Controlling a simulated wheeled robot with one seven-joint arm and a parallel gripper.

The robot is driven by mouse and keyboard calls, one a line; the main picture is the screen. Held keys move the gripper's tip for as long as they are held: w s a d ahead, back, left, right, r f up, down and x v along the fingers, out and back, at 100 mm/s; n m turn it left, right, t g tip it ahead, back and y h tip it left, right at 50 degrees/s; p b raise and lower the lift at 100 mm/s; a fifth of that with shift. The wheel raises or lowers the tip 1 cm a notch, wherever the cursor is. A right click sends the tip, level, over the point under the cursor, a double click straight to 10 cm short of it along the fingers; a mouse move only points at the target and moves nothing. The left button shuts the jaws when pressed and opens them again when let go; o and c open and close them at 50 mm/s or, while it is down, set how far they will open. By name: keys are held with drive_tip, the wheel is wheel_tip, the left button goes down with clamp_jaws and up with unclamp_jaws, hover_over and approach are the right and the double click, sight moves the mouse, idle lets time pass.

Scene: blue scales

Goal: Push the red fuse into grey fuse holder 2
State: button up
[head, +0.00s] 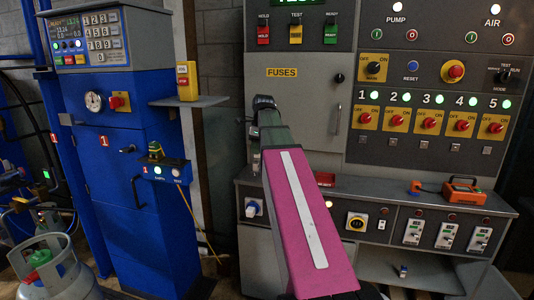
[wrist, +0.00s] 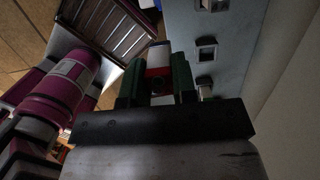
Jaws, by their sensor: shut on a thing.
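In the wrist view, my gripper (wrist: 158,80) has two green fingers shut on the red fuse (wrist: 158,71), which shows a red band and a pale end pointing away from my gripper. Right of it is a pale grey panel with a column of square fuse holders: one at the top edge (wrist: 211,5), one in the middle (wrist: 206,50) and one lower (wrist: 204,88), partly behind a finger. No numbers are readable, so I cannot tell which is holder 2. The fuse lies left of the holders and looks outside them. In the head view my arm hides the fuse and holders.
In the head view, a grey cabinet door labelled FUSES (head: 338,110) stands just right of my arm. A grey shelf (head: 400,190) with an orange device (head: 462,191) runs below. A blue machine (head: 105,150) and gas cylinder (head: 55,270) stand left.

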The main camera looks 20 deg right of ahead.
drive_tip(key=shift+s+a+r, duration=0.2)
drive_tip(key=shift+a+r, duration=0.25)
drive_tip(key=shift+a, duration=0.25)
drive_tip(key=w+d+f, duration=0.3)
drive_tip(key=d+f, duration=0.1)
drive_tip(key=d, duration=0.7)
drive_tip(key=shift+d, duration=0.15)
drive_tip(key=shift+f, duration=0.25)
drive_tip(key=shift+f, duration=2.7)
drive_tip(key=shift+f, duration=0.55)
drive_tip(key=o, duration=1)
drive_tip(key=shift+o, duration=0.2)
